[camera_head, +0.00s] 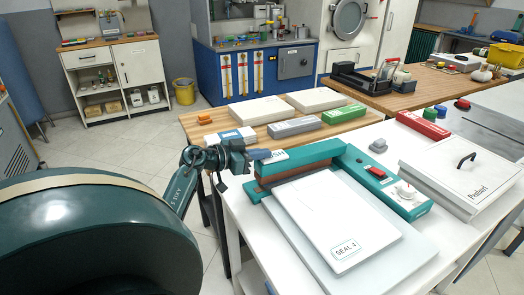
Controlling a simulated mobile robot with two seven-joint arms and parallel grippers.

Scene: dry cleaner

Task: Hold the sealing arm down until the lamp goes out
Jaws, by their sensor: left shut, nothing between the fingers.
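The heat sealer stands on the white table, with its teal sealing arm (305,159) lying across the back end of a white packet (322,215) marked "SEAL 4". A white label ending in "SH" shows at the arm's left end. My left gripper (262,155) is shut and empty at that end, over or against the label; I cannot tell if it touches. The teal control box (385,185) has a red rectangular part (376,172) and a white knob (405,190). I cannot tell whether the red part is the lamp or whether it is lit. My right gripper is out of view.
A white lidded box (465,170) with a black handle stands right of the sealer. A small grey block (378,145) sits behind the control box. A wooden table (215,121) behind holds white slabs and grey and green boxes. The floor at left is clear.

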